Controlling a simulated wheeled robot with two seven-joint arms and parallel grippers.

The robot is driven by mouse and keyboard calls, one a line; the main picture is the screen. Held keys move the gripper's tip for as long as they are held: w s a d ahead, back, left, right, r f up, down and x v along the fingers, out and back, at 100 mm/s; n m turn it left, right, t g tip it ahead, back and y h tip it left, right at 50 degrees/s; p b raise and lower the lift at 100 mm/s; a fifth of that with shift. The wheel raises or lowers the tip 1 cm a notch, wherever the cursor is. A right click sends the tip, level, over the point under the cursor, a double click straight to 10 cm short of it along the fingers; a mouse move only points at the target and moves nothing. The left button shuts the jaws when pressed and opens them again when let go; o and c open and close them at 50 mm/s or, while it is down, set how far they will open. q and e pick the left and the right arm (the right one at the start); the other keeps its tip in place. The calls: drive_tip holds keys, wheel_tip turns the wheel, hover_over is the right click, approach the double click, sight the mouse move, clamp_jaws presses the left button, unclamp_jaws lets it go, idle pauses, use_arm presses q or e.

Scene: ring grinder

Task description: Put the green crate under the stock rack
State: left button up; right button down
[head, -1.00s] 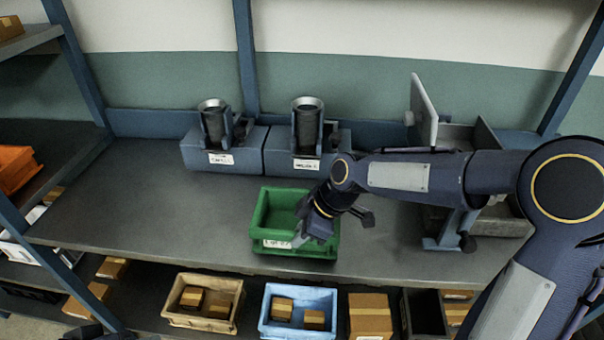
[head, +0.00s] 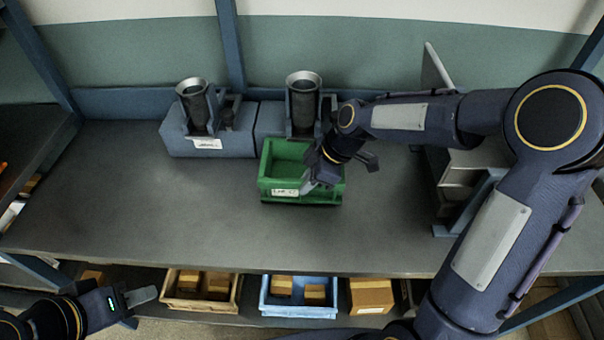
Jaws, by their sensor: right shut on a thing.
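The green crate (head: 270,187) is at the middle of the grey bench, in front of two blue-grey fixtures. It has a white label on its front wall. My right gripper (head: 318,183) is shut on the crate's front wall, right of the label. The forearm comes in from the right and hides part of the crate's right side. I cannot tell whether the crate touches the bench top or hangs just above it. My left gripper (head: 143,296) is low at the left, away from the crate; its jaw gap does not show. I cannot tell which structure is the stock rack.
The left fixture (head: 175,142) and right fixture (head: 268,125) each bear a dark cylinder. A metal unit (head: 460,185) stands at the right behind my arm. Below the bench (head: 110,215) are a tan bin (head: 200,307), a blue bin (head: 300,311) and a cardboard box (head: 371,297). The bench's left is clear.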

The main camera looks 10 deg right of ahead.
drive_tip(key=shift+s+a+r, duration=0.2)
drive_tip(key=shift+s+a, duration=0.15)
drive_tip(key=shift+s, duration=0.1)
drive_tip(key=shift+w+d+f, duration=0.15)
drive_tip(key=shift+d, duration=0.1)
drive_tip(key=c, duration=1.8)
unclamp_jaws()
drive_tip(key=o, duration=0.4)
drive_tip(key=shift+a, duration=0.1)
drive_tip(key=shift+c, duration=0.2)
